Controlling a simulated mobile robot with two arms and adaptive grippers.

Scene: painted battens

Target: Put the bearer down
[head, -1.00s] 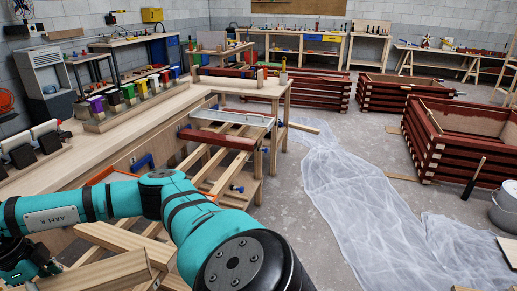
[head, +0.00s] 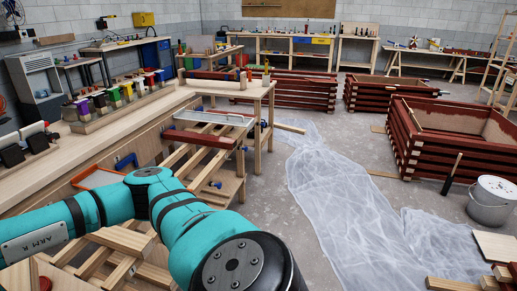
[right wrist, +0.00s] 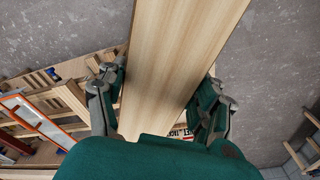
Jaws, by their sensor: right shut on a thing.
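In the right wrist view, the bearer (right wrist: 180,60) is a broad, pale wooden length running up and out of the frame between the fingers. My right gripper (right wrist: 162,100) is shut on it, with fingers along both sides. The bearer's far end is out of the frame, and its near end is hidden behind the teal wrist housing. Grey concrete floor shows beyond it; I cannot tell how high it is held. In the head view a teal arm of mine crosses the lower left, but neither gripper shows there. My left gripper is in neither view.
Pale timbers (head: 118,242) lie at lower left, beside the long workbench (head: 100,150). Red-brown slatted boxes (head: 440,150) stand at right and behind. Clear plastic sheeting (head: 335,190) covers the middle floor.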

